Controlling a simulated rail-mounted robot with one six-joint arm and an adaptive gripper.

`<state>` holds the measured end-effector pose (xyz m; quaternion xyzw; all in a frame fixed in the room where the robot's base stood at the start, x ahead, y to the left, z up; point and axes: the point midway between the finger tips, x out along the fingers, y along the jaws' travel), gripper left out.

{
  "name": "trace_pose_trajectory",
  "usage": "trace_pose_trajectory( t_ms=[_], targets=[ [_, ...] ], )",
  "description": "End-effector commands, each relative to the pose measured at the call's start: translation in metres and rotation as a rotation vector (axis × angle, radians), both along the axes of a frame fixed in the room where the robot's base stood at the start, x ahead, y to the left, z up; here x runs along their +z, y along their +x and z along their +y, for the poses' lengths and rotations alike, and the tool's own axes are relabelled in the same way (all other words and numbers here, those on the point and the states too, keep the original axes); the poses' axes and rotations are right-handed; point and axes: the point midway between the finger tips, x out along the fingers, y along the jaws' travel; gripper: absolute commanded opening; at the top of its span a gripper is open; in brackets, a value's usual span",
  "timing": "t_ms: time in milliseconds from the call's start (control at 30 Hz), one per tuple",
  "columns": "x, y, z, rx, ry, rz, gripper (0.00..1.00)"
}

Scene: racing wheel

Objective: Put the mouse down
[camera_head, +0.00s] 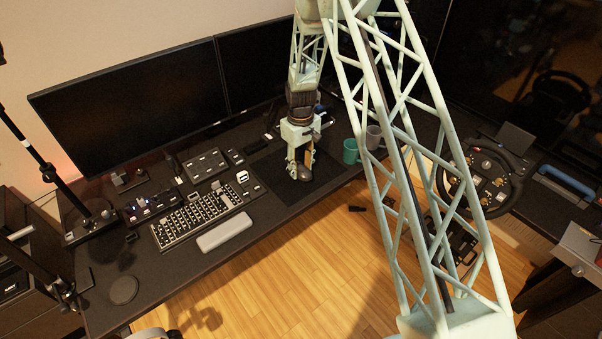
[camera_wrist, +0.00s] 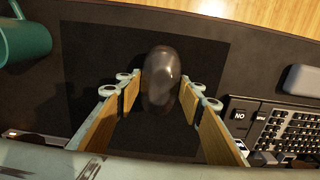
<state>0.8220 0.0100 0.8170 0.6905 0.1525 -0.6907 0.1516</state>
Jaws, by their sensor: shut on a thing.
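The mouse (camera_wrist: 161,80) is dark, glossy and rounded, and sits between the two fingers of my gripper (camera_wrist: 160,90) in the wrist view. My gripper is shut on its sides. In the head view the mouse (camera_head: 298,172) shows below my gripper (camera_head: 300,165), over the dark mouse pad (camera_head: 272,180). The pad also spreads under the mouse in the wrist view (camera_wrist: 95,75). I cannot tell whether the mouse touches the pad.
A keyboard (camera_head: 200,214) with a grey wrist rest (camera_head: 224,231) lies left of the pad. A teal mug (camera_head: 350,151) and a grey mug (camera_head: 374,137) stand to the right. Monitors (camera_head: 135,105) stand behind. The desk's front edge is close to the pad.

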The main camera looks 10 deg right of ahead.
Motion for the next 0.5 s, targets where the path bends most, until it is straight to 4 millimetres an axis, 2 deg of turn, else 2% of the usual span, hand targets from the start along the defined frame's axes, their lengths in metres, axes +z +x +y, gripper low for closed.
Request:
trace_pose_trajectory(
  t_ms=[200, 367, 500],
  targets=[
    [0.0, 0.001, 0.0, 0.0, 0.0, 0.0, 0.24],
    [-0.002, 0.009, -0.004, -0.001, 0.0, 0.0, 0.24],
    [-0.017, 0.007, -0.003, 0.0, 0.0, 0.002, 0.24]
  ],
)
